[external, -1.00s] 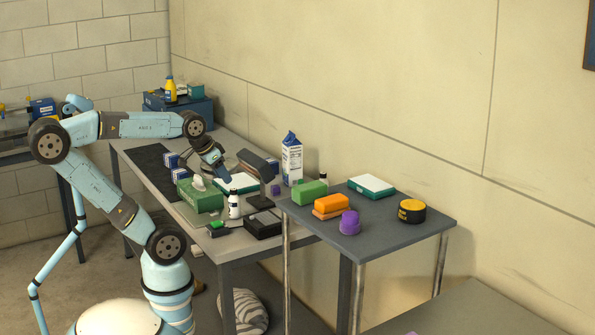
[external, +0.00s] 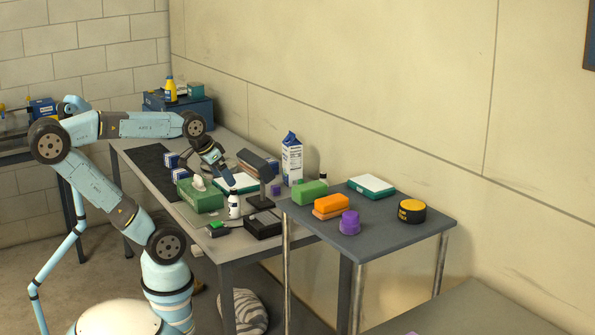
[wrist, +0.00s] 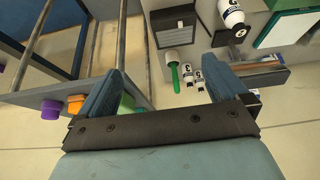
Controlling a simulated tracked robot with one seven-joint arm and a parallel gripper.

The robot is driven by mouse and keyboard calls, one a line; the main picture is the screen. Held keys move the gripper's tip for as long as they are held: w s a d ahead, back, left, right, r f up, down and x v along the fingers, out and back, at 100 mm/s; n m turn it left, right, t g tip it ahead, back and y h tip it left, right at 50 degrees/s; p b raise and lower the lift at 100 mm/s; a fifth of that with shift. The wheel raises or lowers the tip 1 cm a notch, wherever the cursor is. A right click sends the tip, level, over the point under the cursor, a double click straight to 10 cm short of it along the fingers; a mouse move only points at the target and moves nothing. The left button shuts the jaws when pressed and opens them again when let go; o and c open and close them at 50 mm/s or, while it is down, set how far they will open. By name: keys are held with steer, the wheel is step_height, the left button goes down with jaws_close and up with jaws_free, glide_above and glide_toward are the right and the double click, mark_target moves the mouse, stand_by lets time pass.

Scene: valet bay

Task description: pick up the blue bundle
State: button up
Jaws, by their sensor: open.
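I cannot make out a clear blue bundle. Small blue-and-white blocks (external: 171,160) stand on the long table left of my gripper in the external view, and I cannot tell whether one of them is the bundle. My gripper (external: 225,178) hangs over that table, above a white-and-green flat box (external: 240,183) and behind the green tissue box (external: 200,197). In the wrist view my gripper (wrist: 162,70) has its two blue fingers wide apart with nothing held between them. Small white bottles (wrist: 190,76) show beyond the fingers.
A dark stand (external: 258,165), a milk carton (external: 292,160), a white bottle (external: 234,205) and a black box (external: 263,224) crowd the long table. A grey side table (external: 385,238) holds a green block, an orange block and a purple item. A striped bundle (external: 249,312) lies on the floor.

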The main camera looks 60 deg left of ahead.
steer(key=w+a+r+g+y, duration=0.1)
steer(key=w+a+r+g, duration=0.15)
steer(key=w+a, duration=0.9)
steer(key=w+a+n+g, duration=0.1)
steer(key=w+a, duration=0.3)
steer(key=a, duration=1.2)
steer(key=g+h, duration=0.1)
steer(key=g, duration=0.1)
glide_above(180, 170)
step_height(180, 170, down, 13)
steer(key=shift+n, duration=0.4)
steer(key=f, duration=1.3)
steer(key=shift+s+d+f, duration=0.15)
steer(key=shift+d, duration=0.1)
steer(key=shift+c, duration=0.5)
